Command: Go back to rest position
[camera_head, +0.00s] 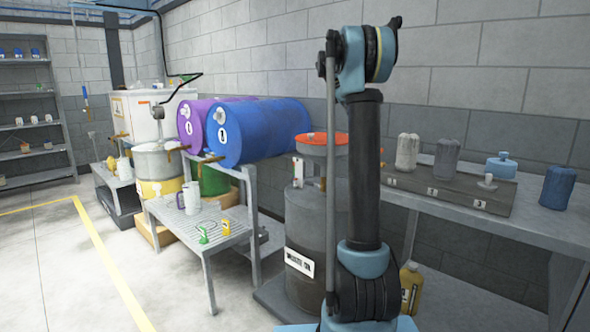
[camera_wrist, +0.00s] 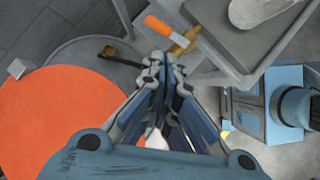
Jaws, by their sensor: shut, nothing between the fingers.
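My gripper (camera_wrist: 154,62) shows in the wrist view with its two fingers together and nothing between them. It points down over the edge of the waste oil drum's lid, with the orange round top (camera_wrist: 62,118) to its left. I cannot tell the height of the fingertips above it. In the head view my arm stands upright in front of the drum (camera_head: 302,222) and the gripper itself cannot be made out. The orange top (camera_head: 318,140) is partly hidden behind my arm.
A purple drum (camera_head: 190,118) and a blue drum (camera_head: 262,130) lie on a rack (camera_head: 250,188). A low metal table (camera_head: 214,239) holds small containers. The floor at left is open, with a yellow line (camera_head: 105,270).

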